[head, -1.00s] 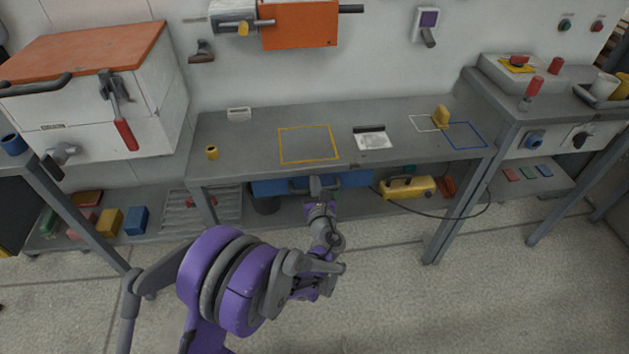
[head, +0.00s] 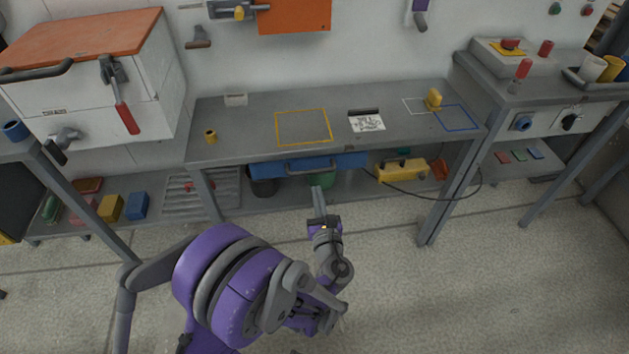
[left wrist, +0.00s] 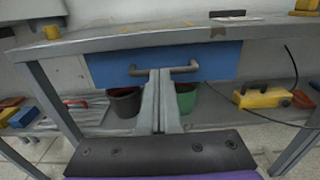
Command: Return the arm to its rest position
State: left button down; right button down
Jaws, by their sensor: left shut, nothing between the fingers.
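My left arm comes in from the lower left of the head view, purple and grey. Its gripper (head: 318,200) is in front of the workbench (head: 240,150), below the level of its top. The gripper also shows in the left wrist view (left wrist: 160,100), with its two long fingers together and nothing between them. Beyond the fingers is the blue drawer (left wrist: 105,70) with a grey handle (left wrist: 165,69). The fingertips overlap the handle in that picture; in the head view they appear apart from it. My right gripper is not in view.
Under the bench stand a dark bucket (left wrist: 124,103), a green bucket (left wrist: 187,98) and a yellow case (head: 402,171) with a cable. A yellow block (head: 434,98) and a small yellow cup (head: 210,136) stand on the bench top. The floor in front is clear.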

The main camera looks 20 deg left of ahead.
pick_arm(q)
jog(key=shift+s+d, duration=0.2)
jog(key=shift+s, duration=0.15)
